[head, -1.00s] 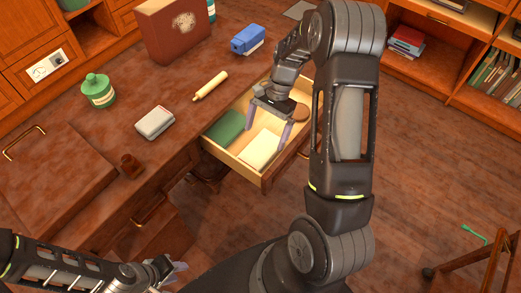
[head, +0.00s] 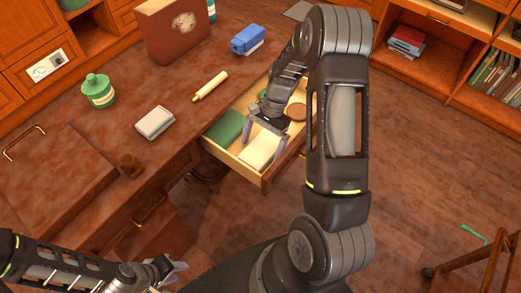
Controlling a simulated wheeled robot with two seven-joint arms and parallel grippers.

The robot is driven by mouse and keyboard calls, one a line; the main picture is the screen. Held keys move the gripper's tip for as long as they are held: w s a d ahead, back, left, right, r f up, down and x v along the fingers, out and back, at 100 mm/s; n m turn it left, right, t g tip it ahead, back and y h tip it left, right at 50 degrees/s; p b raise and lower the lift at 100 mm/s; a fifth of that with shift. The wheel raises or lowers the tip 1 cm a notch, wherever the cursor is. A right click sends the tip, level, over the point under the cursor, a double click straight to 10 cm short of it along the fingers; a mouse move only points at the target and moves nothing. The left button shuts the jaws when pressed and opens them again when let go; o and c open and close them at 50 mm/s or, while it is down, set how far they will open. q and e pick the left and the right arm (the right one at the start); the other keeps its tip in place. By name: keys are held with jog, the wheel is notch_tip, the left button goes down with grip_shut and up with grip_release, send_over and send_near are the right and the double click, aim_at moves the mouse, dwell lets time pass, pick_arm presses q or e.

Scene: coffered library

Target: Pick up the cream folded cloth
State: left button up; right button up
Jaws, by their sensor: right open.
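The cream folded cloth (head: 257,155) lies in the open drawer (head: 235,160), near its front corner. My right gripper (head: 262,149) is open above the cloth, with its fingers pointing down and spread across the cloth's far part. I cannot tell whether the fingertips touch it. My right gripper hides part of the cloth's far end. My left gripper (head: 177,275) is low at the bottom left, away from the drawer, and its jaw opening is unclear.
In the drawer, a green folded cloth (head: 225,127) lies left of the cream one, and a brown round thing (head: 296,112) lies behind. On the desk (head: 150,90) are a grey-white box (head: 155,122), a cream rolling-pin-like stick (head: 210,86) and a green bottle (head: 98,91).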

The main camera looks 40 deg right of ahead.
aim_at(262, 148)
jog(key=shift+c, duration=0.6)
jog(key=c, duration=1.2)
jog(key=shift+o, duration=0.2)
jog(key=shift+r, duration=0.1)
notch_tip(262, 148, up, 10)
jog(key=shift+p, duration=0.3)
